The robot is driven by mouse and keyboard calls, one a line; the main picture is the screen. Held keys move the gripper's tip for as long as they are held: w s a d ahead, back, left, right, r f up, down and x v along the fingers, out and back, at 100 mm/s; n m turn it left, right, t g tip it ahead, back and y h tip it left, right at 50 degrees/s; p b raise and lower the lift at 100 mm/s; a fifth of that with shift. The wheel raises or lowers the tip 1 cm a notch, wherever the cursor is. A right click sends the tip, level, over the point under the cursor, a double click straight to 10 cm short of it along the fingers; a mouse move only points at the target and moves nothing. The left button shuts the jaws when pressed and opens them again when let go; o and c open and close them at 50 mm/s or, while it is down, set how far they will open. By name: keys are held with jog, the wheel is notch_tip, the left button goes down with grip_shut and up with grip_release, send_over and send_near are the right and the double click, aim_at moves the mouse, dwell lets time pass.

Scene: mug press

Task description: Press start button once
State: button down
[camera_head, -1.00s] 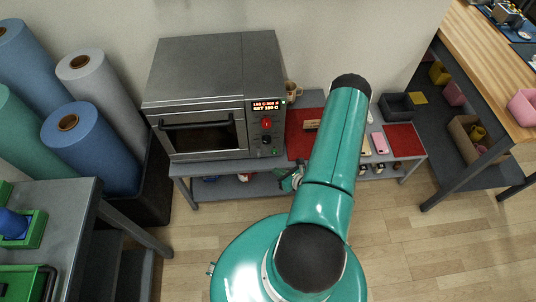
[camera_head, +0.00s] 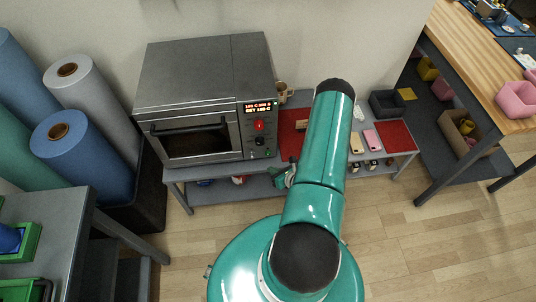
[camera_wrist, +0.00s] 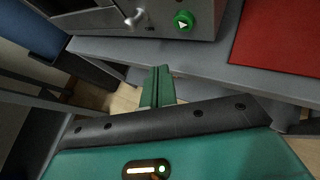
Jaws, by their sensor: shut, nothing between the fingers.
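The start button (camera_wrist: 183,20) is round and green with a white triangle, near the lower edge of the grey press's front in the wrist view. In the head view it is a small green spot (camera_head: 267,153) low on the control panel of the press (camera_head: 205,75). My gripper (camera_wrist: 160,72) is shut and empty in the wrist view, its green fingers pointing toward the press, below and left of the button and apart from it. In the head view my gripper (camera_head: 284,178) is partly hidden by my arm, near the shelf's front edge.
A red knob (camera_head: 259,125) and a black knob sit above the button under a lit display (camera_head: 262,107). The press stands on a grey table beside a red mat (camera_wrist: 278,38). A mug (camera_head: 282,91) stands behind at right. Rolls (camera_head: 80,150) are at left; open floor lies right.

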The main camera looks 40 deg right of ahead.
jog(key=shift+w+d, duration=0.65)
jog(key=shift+w, duration=0.35)
jog(key=shift+w+d, duration=0.65)
jog(key=shift+w, duration=0.3)
dwell(0.6)
jog(key=shift+w+d, duration=0.25)
jog(key=shift+w, duration=0.1)
jog(key=shift+w+d, duration=0.25)
jog(key=shift+w, duration=0.1)
dwell(0.7)
jog(key=shift+s+a, duration=0.5)
jog(key=shift+s, duration=0.2)
jog(key=shift+s+a, duration=0.7)
jog(key=shift+s, duration=0.35)
jog(key=shift+s+a, duration=0.7)
jog(key=shift+s, duration=0.35)
